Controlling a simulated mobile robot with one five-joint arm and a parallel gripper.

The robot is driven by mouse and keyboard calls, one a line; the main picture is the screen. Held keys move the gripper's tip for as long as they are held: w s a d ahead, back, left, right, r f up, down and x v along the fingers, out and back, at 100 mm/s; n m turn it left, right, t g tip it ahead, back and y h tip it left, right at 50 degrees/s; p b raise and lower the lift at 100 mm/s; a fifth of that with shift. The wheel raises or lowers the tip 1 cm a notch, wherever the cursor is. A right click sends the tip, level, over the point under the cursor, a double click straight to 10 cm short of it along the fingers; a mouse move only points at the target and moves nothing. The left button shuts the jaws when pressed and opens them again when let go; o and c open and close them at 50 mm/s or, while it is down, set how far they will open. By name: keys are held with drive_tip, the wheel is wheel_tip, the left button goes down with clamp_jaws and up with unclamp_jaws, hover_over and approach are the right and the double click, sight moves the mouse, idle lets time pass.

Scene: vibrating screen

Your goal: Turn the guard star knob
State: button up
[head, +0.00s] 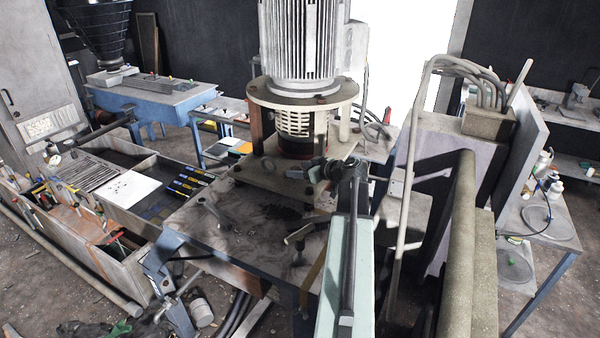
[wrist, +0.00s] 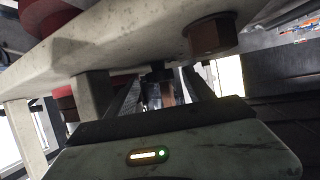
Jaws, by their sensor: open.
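The guard star knob cannot be picked out with certainty in either view. A slotted pale guard cage (head: 296,124) sits under the round flange of the large motor (head: 300,40). My gripper (head: 308,171) is in front of and below that cage, just above the dusty machine deck. In the wrist view my gripper (wrist: 163,84) is open, its two dark fingers pointing forward. A small brownish part (wrist: 168,94) shows in the gap between them; whether they touch it cannot be told. The fingertips lie close under a pale plate (wrist: 95,45).
A brown hex bolt (wrist: 211,36) hangs from the plate, right of my fingers. Pale posts stand at left in the wrist view. In the head view, a T-handle (head: 300,236) rises from the deck (head: 225,212), and thick pipes (head: 460,250) stand at right.

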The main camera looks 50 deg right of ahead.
clamp_jaws()
drive_tip(key=shift+s+a+m+h, duration=0.1)
drive_tip(key=shift+a+m+h, duration=0.2)
drive_tip(key=shift+m+h, duration=0.15)
drive_tip(key=shift+d+m+h, duration=0.1)
drive_tip(key=shift+m+h, duration=0.15)
drive_tip(key=shift+h, duration=0.1)
unclamp_jaws()
